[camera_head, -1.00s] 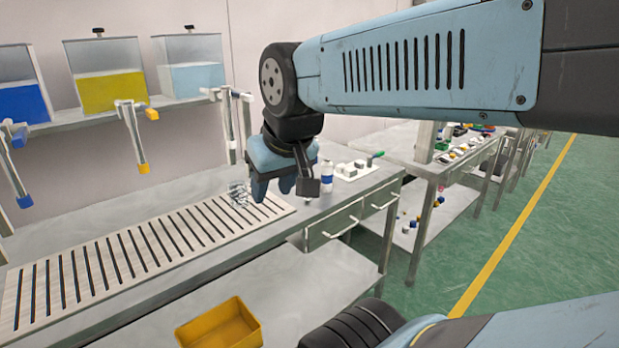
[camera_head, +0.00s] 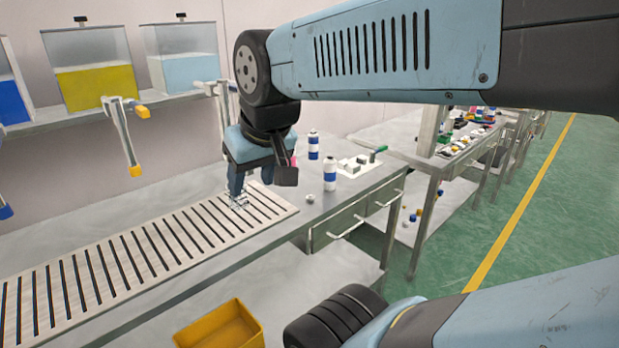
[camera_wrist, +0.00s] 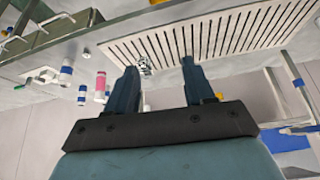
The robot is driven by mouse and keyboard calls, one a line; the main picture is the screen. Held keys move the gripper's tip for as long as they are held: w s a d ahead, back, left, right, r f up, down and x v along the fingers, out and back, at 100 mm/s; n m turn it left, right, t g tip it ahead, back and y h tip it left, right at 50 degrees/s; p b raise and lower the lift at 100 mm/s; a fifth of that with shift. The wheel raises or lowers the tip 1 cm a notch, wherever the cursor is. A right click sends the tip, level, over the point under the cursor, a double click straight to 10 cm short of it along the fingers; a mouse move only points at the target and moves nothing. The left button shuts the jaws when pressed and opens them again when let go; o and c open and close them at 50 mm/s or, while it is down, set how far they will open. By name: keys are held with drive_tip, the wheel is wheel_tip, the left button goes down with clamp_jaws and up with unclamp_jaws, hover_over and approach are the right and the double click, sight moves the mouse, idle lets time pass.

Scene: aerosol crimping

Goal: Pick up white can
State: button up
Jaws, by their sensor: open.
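Two white cans with blue bands, a nearer one (camera_head: 330,173) and a farther one (camera_head: 313,146), stand upright on the metal bench; I cannot tell which is meant. In the wrist view, white-and-blue containers (camera_wrist: 66,75) show left of my gripper, beside a pink one (camera_wrist: 100,87). A pink thing (camera_head: 293,160) shows partly behind my gripper in the head view. My gripper (camera_head: 252,188) hangs left of the cans, over the slatted end of the bench. Its fingers (camera_wrist: 160,66) are apart and empty, with a small metallic frame-like object (camera_wrist: 145,65) beyond them.
The slatted strip (camera_head: 150,250) runs along the bench to the left. A small round item (camera_head: 309,198) lies near the nearer can. A white board with grey blocks (camera_head: 361,166) is at right. A nozzle (camera_head: 127,140) hangs at left; a yellow bin (camera_head: 220,325) sits below.

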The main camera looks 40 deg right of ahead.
drive_tip(key=shift+o, duration=0.7)
drive_tip(key=shift+w+f, duration=0.1)
drive_tip(key=shift+f, duration=0.2)
drive_tip(key=shift+o, duration=1.3)
drive_tip(key=w+f+m+g+y, duration=0.2)
drive_tip(key=f+m, duration=0.1)
drive_tip(key=w+f+m+g, duration=0.1)
drive_tip(key=shift+w+d+f+m+y, duration=0.2)
drive_tip(key=shift+f+m+y, duration=0.1)
drive_tip(key=shift+y, duration=0.1)
drive_tip(key=w+d+f+m+t+y, duration=0.5)
drive_tip(key=w+d+f+m+y, duration=0.25)
drive_tip(key=w+d+m, duration=0.55)
drive_tip(key=m+t+h, duration=1)
drive_tip(key=m+h, duration=0.1)
drive_tip(key=m, duration=0.8)
approach(327, 172)
drive_tip(key=w, duration=0.4)
drive_tip(key=w+d+f, duration=0.1)
drive_tip(key=w, duration=0.3)
drive_tip(key=w+d+f, duration=0.1)
drive_tip(key=w, duration=0.3)
drive_tip(key=shift+w+d, duration=0.2)
drive_tip(key=shift+d, duration=0.05)
